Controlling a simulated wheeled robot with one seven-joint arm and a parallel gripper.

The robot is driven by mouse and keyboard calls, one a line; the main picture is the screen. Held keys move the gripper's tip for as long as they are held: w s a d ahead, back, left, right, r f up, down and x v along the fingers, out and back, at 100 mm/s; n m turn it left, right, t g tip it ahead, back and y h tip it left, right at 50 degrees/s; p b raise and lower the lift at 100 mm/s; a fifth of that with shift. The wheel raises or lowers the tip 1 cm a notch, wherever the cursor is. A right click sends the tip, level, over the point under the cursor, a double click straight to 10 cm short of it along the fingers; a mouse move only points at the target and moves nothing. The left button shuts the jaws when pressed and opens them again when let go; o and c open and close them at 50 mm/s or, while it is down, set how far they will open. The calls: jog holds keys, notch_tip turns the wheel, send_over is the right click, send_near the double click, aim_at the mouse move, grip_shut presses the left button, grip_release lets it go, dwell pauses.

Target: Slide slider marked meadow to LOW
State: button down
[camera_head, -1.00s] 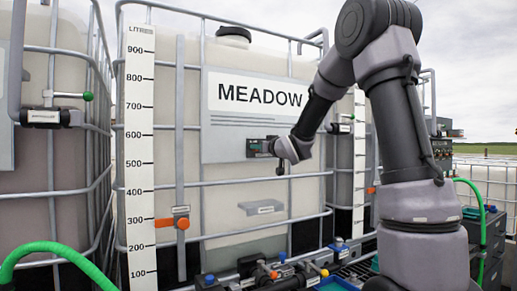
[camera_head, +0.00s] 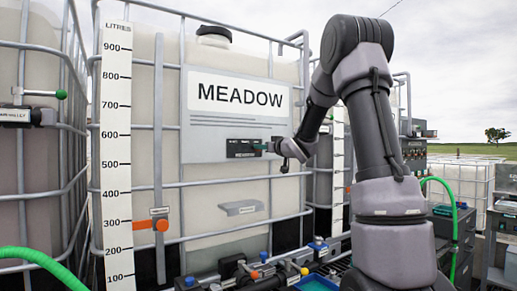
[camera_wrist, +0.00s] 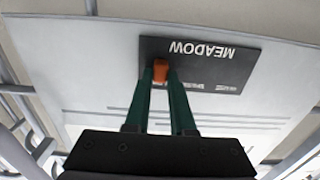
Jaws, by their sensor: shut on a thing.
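The slider marked MEADOW is a dark plate (camera_head: 243,148) on the grey panel of the pale tank, below the large MEADOW sign. In the wrist view the plate (camera_wrist: 225,68) and its lettering appear upside down. An orange knob (camera_wrist: 160,70) stands near the plate's left end in that view. My gripper (camera_wrist: 165,80) has green fingers shut on the knob; the fingers hide part of it. In the head view my gripper (camera_head: 266,147) reaches the plate from the right. Small print under the plate's name is too blurred to read.
A white litre scale (camera_head: 117,150) with an orange pointer (camera_head: 160,225) stands left of the sign. Metal cage bars (camera_head: 230,182) cross the tank. Pipes and valves (camera_head: 262,268) run below. A green hose (camera_head: 45,255) curves at lower left.

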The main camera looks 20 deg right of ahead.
jog(key=c, duration=0.8)
grip_release()
jog(key=shift+d, duration=0.35)
jog(key=shift+o, duration=0.2)
jog(key=shift+a, duration=0.1)
jog(key=v, duration=1)
jog(key=shift+s, duration=0.35)
jog(key=shift+d+r, duration=0.1)
jog(key=shift+d, duration=0.1)
